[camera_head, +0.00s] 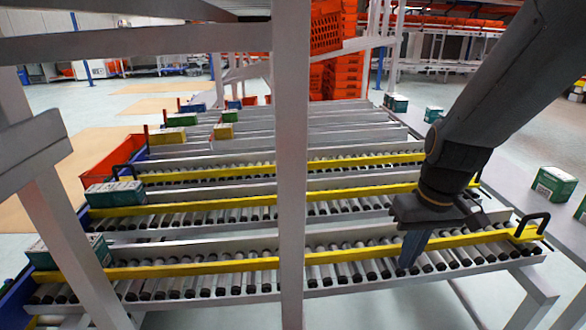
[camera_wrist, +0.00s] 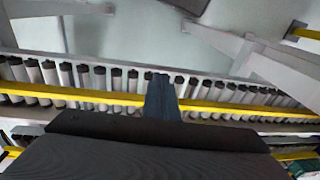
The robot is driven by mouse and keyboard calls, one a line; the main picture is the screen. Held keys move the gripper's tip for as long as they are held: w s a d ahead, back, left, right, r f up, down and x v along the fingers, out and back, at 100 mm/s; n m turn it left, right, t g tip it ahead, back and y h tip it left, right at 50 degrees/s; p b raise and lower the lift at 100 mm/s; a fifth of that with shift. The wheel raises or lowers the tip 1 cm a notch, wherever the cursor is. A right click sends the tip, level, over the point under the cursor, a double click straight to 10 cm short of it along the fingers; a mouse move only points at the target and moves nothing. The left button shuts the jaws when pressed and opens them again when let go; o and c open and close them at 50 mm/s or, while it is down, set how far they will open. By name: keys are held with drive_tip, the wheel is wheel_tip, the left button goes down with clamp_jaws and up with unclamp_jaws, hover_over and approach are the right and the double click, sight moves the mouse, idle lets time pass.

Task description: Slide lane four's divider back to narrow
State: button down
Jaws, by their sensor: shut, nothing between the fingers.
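The nearest yellow divider (camera_head: 195,268) runs the length of the front roller lane, with a black handle (camera_head: 533,223) at its right end. It also crosses the wrist view (camera_wrist: 80,94). Two more yellow dividers (camera_head: 250,199) lie on lanes behind it. No lane numbers are readable. My gripper (camera_head: 409,262) points down over the front lane with its fingers together and empty. Its fingers (camera_wrist: 161,85) overlap the nearest divider in the wrist view, with the tips on the side of the black roller ends. I cannot tell whether they touch the divider.
Rollers (camera_head: 340,272) fill the lanes. Green cartons (camera_head: 115,193) stand at the lanes' left ends, and another green carton (camera_head: 553,184) is on the right-hand shelf. A grey upright post (camera_head: 290,150) blocks part of the view. Orange totes (camera_head: 343,75) are stacked behind.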

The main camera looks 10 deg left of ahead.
drive_tip(key=w+a+r+n+t+y+b, duration=0.1)
drive_tip(key=w+a+n, duration=0.4)
drive_tip(key=w+a, duration=0.3)
drive_tip(key=w+a+r+n+t+y+b, duration=0.1)
drive_tip(key=w+a+n, duration=0.5)
drive_tip(key=w, duration=0.9)
drive_tip(key=w+a+r+n+t+y+b, duration=0.1)
drive_tip(key=w+a+n+y, duration=0.2)
drive_tip(key=w+a, duration=0.8)
drive_tip(key=shift+w+r+n+t, duration=0.25)
drive_tip(key=shift+w+n+t, duration=0.15)
drive_tip(key=shift+w+n, duration=0.6)
drive_tip(key=shift+s, duration=0.2)
drive_tip(key=shift+f, duration=0.15)
drive_tip(key=w+a+f+p, duration=0.2)
drive_tip(key=w+a+f, duration=0.3)
drive_tip(key=w+f, duration=0.2)
drive_tip(key=shift+w+a+f, duration=0.25)
drive_tip(key=shift+a+f, duration=0.1)
drive_tip(key=shift+f, duration=0.05)
